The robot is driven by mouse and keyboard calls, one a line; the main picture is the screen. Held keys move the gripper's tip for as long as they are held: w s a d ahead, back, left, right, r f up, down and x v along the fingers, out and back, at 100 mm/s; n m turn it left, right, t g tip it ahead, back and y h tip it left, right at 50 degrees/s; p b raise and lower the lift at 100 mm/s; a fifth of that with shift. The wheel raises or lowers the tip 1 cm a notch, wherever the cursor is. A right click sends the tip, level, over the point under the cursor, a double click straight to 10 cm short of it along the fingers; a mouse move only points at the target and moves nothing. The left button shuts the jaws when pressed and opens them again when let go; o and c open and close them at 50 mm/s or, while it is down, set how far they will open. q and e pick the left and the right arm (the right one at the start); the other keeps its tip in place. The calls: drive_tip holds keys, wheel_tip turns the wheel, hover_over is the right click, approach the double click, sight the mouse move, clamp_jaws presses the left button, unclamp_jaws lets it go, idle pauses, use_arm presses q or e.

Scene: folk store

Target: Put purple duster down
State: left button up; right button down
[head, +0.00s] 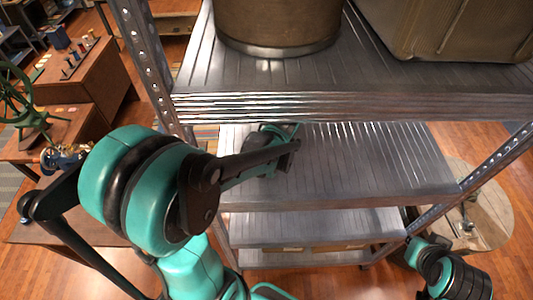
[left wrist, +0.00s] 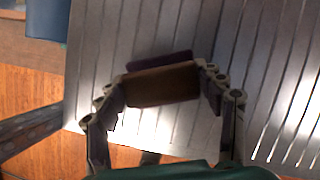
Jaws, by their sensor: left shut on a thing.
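The duster (left wrist: 162,87) shows in the left wrist view as a brown block with a dark purple layer along its far side. My left gripper (left wrist: 161,93) is shut on it, with one finger at each end. The duster is over the ridged metal shelf (head: 350,165), near its edge; I cannot tell whether it touches the surface. In the head view my left arm reaches to this middle shelf, and the duster is hidden behind the arm. Part of my right arm shows at the lower right, but its gripper is not in view.
The upper shelf (head: 300,107) holds a round container (head: 278,25) and a tan case (head: 450,30). Metal posts (head: 150,70) stand at the rack's sides. The middle shelf is clear to the right of my left arm. A round wooden table (head: 490,205) stands at the right.

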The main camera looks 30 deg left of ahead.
use_arm(q)
drive_tip(key=shift+x, duration=0.85)
drive_tip(key=shift+s+d, duration=0.2)
drive_tip(key=shift+f, duration=0.1)
drive_tip(key=o, duration=1.5)
drive_tip(key=shift+w, duration=0.1)
